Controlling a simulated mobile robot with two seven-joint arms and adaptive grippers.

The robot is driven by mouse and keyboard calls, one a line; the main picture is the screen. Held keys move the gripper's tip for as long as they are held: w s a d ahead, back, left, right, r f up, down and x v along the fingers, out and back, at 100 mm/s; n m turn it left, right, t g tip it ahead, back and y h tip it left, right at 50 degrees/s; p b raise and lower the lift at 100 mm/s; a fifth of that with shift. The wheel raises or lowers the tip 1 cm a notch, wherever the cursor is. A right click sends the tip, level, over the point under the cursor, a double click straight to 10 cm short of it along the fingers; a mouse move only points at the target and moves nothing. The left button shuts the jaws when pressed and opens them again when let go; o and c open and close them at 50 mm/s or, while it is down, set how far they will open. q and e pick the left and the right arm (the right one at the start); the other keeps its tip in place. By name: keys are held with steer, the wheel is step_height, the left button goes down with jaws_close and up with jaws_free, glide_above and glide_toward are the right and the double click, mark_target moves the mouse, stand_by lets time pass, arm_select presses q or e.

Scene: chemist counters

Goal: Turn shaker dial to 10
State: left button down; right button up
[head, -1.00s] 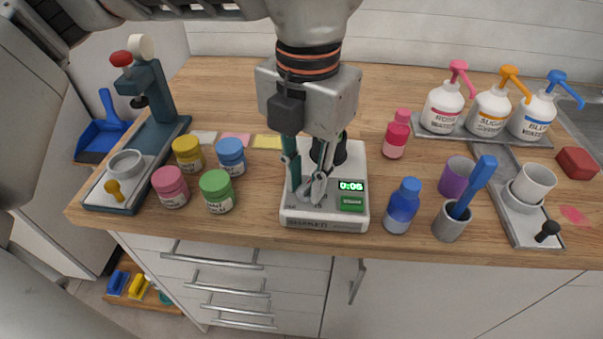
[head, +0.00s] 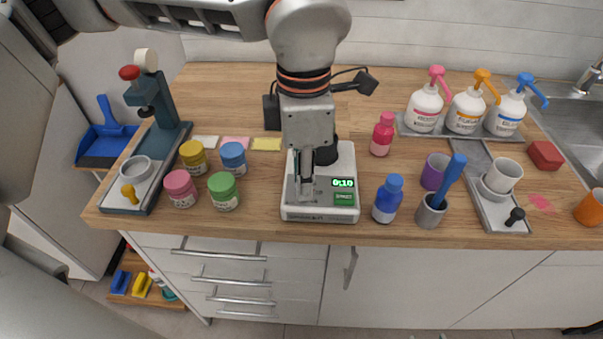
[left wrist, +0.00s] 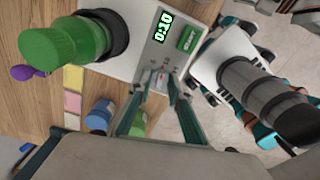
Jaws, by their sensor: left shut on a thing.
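The shaker (head: 346,205) is a white machine near the counter's front edge, with a green-lit display (head: 343,183) that reads 0:10 and a green button (head: 344,198) below it. My left gripper (head: 306,190) comes down from above over the left front of the shaker and is shut on the dial, which is mostly hidden in the head view. In the left wrist view the fingertips (left wrist: 158,82) meet at the dial area beside the display (left wrist: 163,27). A green-capped container (left wrist: 85,42) stands in the shaker's black holder (left wrist: 105,35). My right gripper is not in view.
Four-colour jars, including a green jar (head: 223,191), stand left of the shaker. A blue bottle (head: 388,199) and a grey cup (head: 431,211) stand close on its right. Pump bottles (head: 465,108) stand at the back right. The counter (head: 225,85) is clear at the back left.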

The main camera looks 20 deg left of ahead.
arm_select(q)
steer(key=shift+m, duration=1)
steer(key=shift+p, duration=0.3)
steer(key=c, duration=1.8)
jaws_free()
steer(key=shift+c, duration=0.2)
step_height(320, 180, up, 12)
